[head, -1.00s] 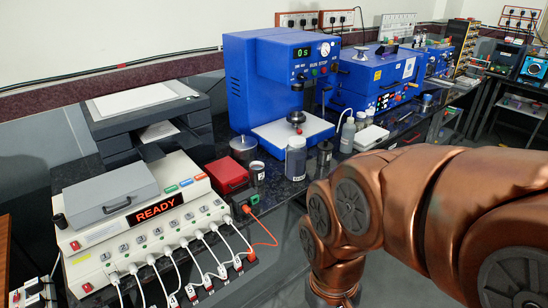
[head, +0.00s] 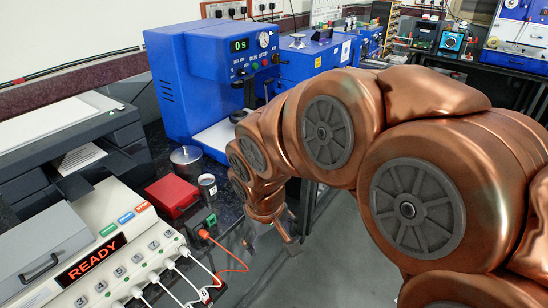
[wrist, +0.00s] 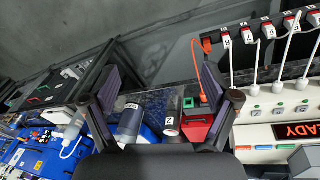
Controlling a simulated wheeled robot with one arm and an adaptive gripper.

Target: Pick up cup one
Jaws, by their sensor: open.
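In the head view my gripper (head: 278,238) hangs at the end of my copper arm, beside the front edge of the bench. It is empty, and its two dark fingers are spread wide in the wrist view (wrist: 166,78). A small dark cup with a white label (head: 207,187) stands at the bench edge; it appears between the fingers in the wrist view (wrist: 172,118). A larger labelled jar (wrist: 131,118) stands left of it there, near the left finger. I cannot tell from the labels which is cup one. The jar is hidden behind my arm in the head view.
A red box (head: 172,196) and a metal canister (head: 187,158) stand close to the small cup. A white charger unit (head: 110,262) with cables is at the lower left. A blue press (head: 195,85) stands behind. The floor (head: 335,255) in front is clear.

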